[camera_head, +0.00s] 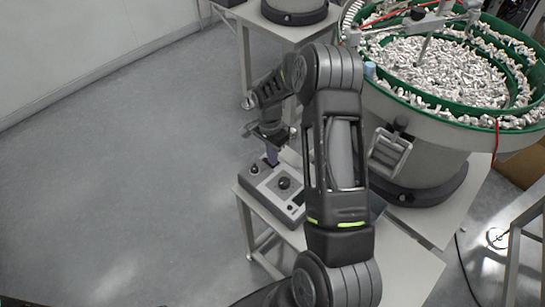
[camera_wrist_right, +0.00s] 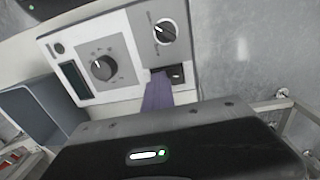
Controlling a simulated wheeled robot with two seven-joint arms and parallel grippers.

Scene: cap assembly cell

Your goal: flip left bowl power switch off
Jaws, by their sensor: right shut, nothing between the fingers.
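A grey and white control box (camera_head: 262,188) stands on a small table beside the large bowl feeder. In the right wrist view the box (camera_wrist_right: 122,92) shows two black dials, a dark display and a small black power switch (camera_wrist_right: 177,72) near its edge. My right gripper (camera_head: 271,157) is over the far end of the box, pointing down. Its purple fingers (camera_wrist_right: 158,92) are shut and empty, with their tips right beside the switch. I cannot tell whether they touch it. The fingers may hide part of the switch, and its position is not clear. My left gripper is not in view.
A large bowl feeder with a green rim (camera_head: 378,83), full of metal parts, stands at the right, close to my right arm. The table (camera_head: 408,270) has bare room at the front. Another feeder base (camera_head: 295,14) stands at the back. Open floor lies at the left.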

